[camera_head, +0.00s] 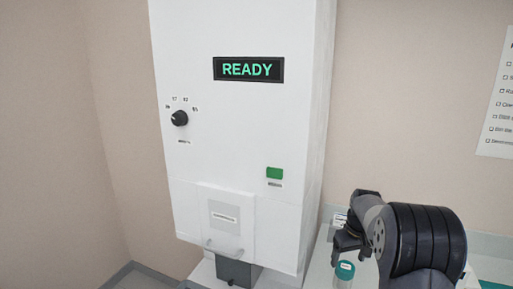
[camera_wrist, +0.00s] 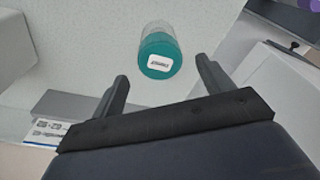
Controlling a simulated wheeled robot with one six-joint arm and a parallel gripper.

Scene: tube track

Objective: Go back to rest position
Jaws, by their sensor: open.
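My gripper (camera_wrist: 163,88) is open, with its two dark fingers spread apart and nothing between them. In the head view my gripper (camera_head: 345,238) is at the lower right, beside the white machine and partly hidden by my dark arm. A clear container with a teal lid and a white label (camera_wrist: 160,62) stands beyond the fingertips in the wrist view, apart from them. It also shows in the head view (camera_head: 344,271), just below the gripper.
A tall white machine (camera_head: 240,110) shows a green READY display (camera_head: 248,69), a black dial (camera_head: 180,118), a green button (camera_head: 274,173) and a closed door with a handle (camera_head: 225,222). A printed sheet (camera_head: 497,105) hangs on the right wall.

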